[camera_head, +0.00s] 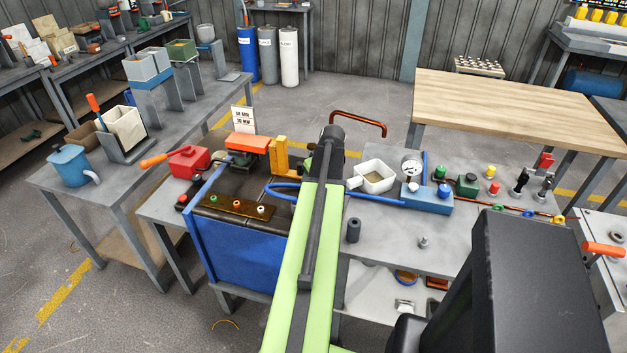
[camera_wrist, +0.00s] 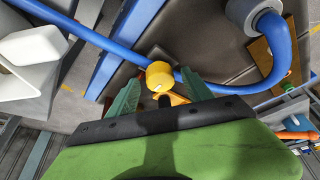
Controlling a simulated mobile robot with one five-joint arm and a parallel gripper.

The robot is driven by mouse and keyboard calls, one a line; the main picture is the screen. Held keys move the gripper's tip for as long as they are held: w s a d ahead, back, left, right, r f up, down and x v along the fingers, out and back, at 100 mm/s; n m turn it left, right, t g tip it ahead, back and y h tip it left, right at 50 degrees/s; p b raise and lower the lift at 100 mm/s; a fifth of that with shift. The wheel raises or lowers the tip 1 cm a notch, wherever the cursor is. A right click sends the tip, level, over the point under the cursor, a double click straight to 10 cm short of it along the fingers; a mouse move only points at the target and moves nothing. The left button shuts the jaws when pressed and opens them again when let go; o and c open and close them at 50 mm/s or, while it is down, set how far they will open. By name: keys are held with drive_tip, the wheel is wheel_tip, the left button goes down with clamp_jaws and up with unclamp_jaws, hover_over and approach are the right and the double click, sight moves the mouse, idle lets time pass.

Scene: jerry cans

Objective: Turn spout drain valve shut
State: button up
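No part is plainly recognisable as the spout drain valve. My gripper (camera_wrist: 160,90) has its two green fingers spread apart in the wrist view. A round yellow knob-like piece (camera_wrist: 159,74) shows between and just beyond the fingertips, with an orange part partly hidden below it. I see a gap to each finger; whether it is at the same height as the fingertips is unclear. A blue hose (camera_wrist: 105,43) runs past the knob. In the head view my arm hides most of the gripper, near the yellow upright piece (camera_head: 281,155). The red jerry can (camera_head: 188,162) with its orange spout stands left.
A blue tank (camera_head: 238,255) with a brown top stands under my arm. A white tub (camera_head: 374,176), a blue box (camera_head: 426,197) and several small knobs and fittings crowd the bench to the right.

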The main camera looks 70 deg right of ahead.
drive_tip(key=p+v, duration=1.6)
drive_tip(key=v, duration=0.1)
drive_tip(key=shift+r, duration=0.2)
drive_tip(key=shift+s, duration=0.15)
